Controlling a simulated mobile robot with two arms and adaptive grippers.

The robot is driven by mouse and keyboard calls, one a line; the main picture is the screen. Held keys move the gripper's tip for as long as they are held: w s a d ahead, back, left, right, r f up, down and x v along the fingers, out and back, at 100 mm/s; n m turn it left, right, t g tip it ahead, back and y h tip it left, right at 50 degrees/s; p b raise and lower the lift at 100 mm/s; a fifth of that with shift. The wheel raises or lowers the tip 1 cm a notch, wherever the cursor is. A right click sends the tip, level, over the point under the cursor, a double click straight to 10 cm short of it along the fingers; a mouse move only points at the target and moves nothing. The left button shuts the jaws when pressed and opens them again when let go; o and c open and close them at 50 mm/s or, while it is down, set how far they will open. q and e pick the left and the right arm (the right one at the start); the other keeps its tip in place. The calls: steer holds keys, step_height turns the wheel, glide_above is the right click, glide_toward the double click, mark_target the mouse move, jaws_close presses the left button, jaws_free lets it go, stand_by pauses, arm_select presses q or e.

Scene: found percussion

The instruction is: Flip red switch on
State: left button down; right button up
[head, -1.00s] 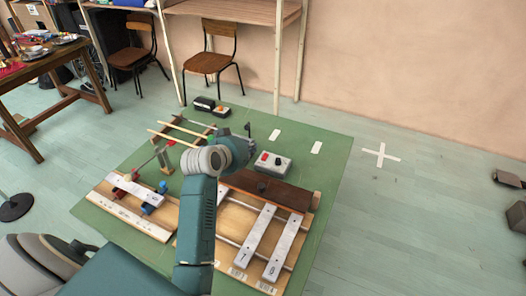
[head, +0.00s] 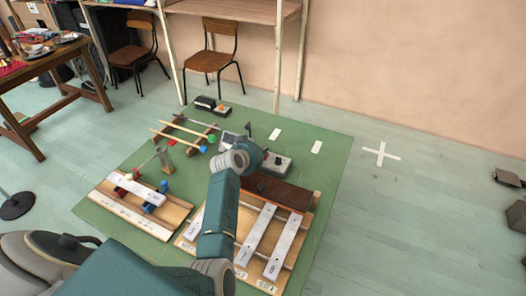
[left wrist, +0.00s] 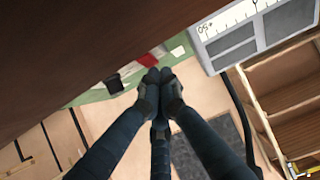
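The grey switch box (head: 281,164) lies on the green mat, partly hidden behind my left gripper (head: 250,154) in the head view. The red switch is hidden there. In the left wrist view, my left gripper (left wrist: 160,78) has its fingertips together, with nothing seen between them. A red part (left wrist: 147,60) shows just beyond the tips, and a black part (left wrist: 113,82) lies to its left. The red part looks like the red switch, but I cannot tell whether the fingers touch it. My right gripper is in neither view.
A dark brown block (head: 284,194) lies just in front of the box and fills the upper left of the wrist view. Metal bars (head: 258,234) on wooden frames are nearer. A grey device with a scale (left wrist: 252,30) stands close by.

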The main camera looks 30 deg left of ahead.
arm_select(q)
steer(key=shift+r, duration=0.1)
steer(key=shift+w+r+g+p, duration=0.25)
steer(key=shift+g+p, duration=0.25)
steer(key=shift+p, duration=0.75)
steer(key=shift+f+b, duration=0.35)
steer(key=shift+f, duration=0.3)
